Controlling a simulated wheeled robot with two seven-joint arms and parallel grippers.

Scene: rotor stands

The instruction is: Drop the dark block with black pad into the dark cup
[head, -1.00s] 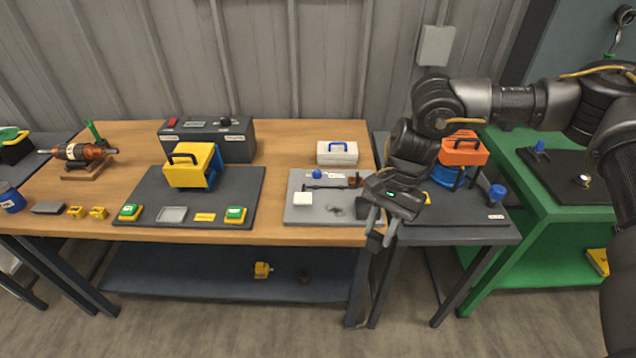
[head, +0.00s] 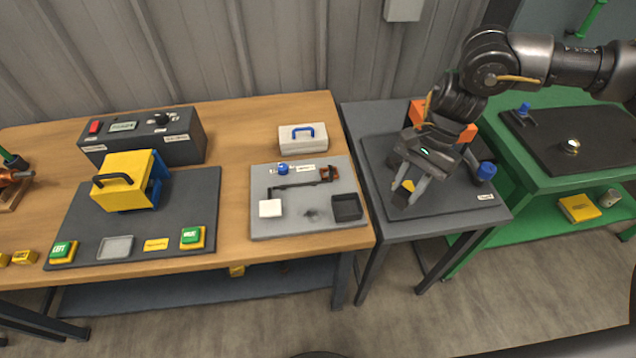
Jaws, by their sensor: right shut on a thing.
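My right gripper (head: 404,197) is above the dark mat of the grey side table. A dark, square, open-topped holder (head: 347,207), the likeliest dark cup, sits at the right front corner of the light grey board on the wooden table. It looks empty and lies to the left of my right gripper, apart from it. My left gripper is not in view.
The light grey board (head: 283,223) also bears a blue knob (head: 283,169), a white square (head: 270,208) and a dark rod. A white case (head: 303,138) stands behind it.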

